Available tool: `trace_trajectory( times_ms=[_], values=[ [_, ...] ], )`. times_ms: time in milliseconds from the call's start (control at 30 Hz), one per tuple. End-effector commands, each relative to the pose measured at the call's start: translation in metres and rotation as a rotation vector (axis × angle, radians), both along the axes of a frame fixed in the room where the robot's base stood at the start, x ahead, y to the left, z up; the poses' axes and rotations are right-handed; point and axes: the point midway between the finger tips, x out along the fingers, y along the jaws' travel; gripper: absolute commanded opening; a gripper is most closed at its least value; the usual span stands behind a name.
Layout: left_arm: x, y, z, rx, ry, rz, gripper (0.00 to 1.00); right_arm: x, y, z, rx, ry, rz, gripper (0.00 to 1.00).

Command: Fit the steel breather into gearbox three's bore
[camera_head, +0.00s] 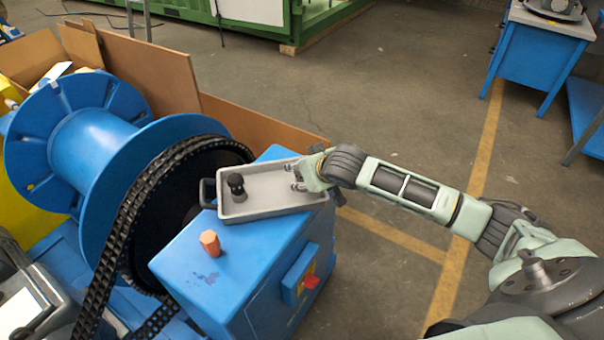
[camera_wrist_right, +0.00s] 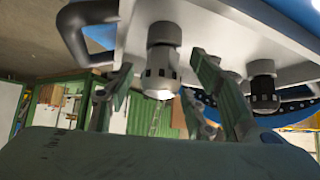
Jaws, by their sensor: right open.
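The steel breather (camera_wrist_right: 162,62) stands in the grey tray (camera_head: 262,203). It shows pale with a slotted lower part in the right wrist view, which sees the tray upside down. My right gripper (camera_head: 298,179) is open at the tray's right end. In the wrist view its fingers (camera_wrist_right: 163,85) stand on either side of the steel breather, with visible gaps. In the head view I cannot make out the steel breather at the gripper. A blue gearbox housing (camera_head: 190,262) carries the tray; I see no number or open bore on it. My left gripper is not in view.
A black breather (camera_head: 236,187) stands in the tray's left part. An orange hexagonal plug (camera_head: 210,243) sticks up from the housing. A chain (camera_head: 125,215) and a blue spool (camera_head: 95,145) are on the left. Open floor (camera_head: 400,120) lies beyond the arm.

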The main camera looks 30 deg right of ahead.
Motion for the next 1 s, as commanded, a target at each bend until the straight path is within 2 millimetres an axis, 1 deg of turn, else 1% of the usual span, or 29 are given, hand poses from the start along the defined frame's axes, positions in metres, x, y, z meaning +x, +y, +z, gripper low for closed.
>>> trace_trajectory(
  times_ms=[200,700,767,1000],
  values=[
    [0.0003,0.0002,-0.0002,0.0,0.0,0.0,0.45,0.0002,0.0001,-0.0008,-0.001,0.0,0.001,0.48],
    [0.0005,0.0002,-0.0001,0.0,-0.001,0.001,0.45,-0.0001,0.0,-0.0008,-0.001,0.001,0.001,0.04],
    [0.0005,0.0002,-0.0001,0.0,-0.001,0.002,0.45,-0.0001,0.0,-0.0008,-0.001,0.001,0.001,0.0],
    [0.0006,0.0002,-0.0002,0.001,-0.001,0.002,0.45,0.0001,0.0,0.0002,-0.001,0.0,0.001,0.0]
  ],
)
